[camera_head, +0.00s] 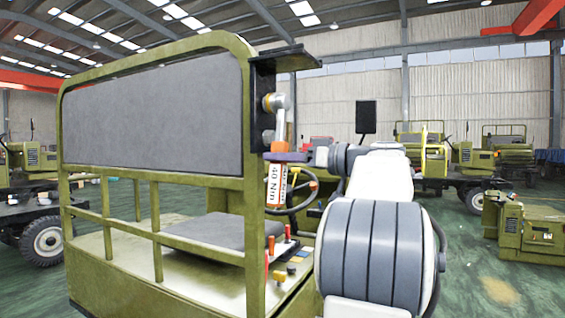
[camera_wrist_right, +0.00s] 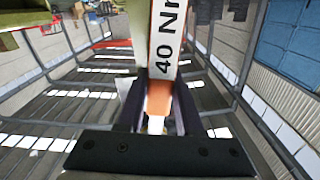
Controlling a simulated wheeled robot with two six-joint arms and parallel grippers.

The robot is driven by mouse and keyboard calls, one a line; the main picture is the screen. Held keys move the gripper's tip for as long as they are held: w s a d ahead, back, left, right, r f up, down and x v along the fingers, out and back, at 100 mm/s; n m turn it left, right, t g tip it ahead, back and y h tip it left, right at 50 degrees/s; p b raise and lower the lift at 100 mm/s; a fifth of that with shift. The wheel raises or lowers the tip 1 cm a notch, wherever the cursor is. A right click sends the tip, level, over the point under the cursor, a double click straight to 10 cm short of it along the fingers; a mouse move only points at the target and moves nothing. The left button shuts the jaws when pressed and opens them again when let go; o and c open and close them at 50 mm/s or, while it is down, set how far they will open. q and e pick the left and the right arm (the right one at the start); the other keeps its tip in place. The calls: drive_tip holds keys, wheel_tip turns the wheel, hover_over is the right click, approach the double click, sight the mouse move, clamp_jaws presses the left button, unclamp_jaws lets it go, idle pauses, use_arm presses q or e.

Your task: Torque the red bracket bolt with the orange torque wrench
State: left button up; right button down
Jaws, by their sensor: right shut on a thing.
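My right gripper (camera_head: 287,157) is shut on the orange torque wrench (camera_head: 278,184). In the right wrist view the gripper (camera_wrist_right: 157,112) closes around the wrench's orange part (camera_wrist_right: 159,98), and a white label (camera_wrist_right: 168,42) reads 40 Nm. The wrench stands roughly upright. Its silver upper end (camera_head: 275,102) is at the black bracket (camera_head: 262,75) on the frame post; I cannot tell whether it touches. The red bracket bolt cannot be made out, perhaps hidden by the wrench's end. My left gripper is not in view.
The olive vehicle frame (camera_head: 248,200) with a grey back panel (camera_head: 155,115) stands close on the left. Other olive vehicles (camera_head: 505,150) stand farther back. Green floor (camera_head: 470,260) is open at right.

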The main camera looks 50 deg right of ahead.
drive_tip(key=shift+s+a+r+m, duration=0.1)
drive_tip(key=shift+s+a+m, duration=0.05)
drive_tip(key=shift+a+m, duration=0.35)
drive_tip(key=shift+a, duration=0.1)
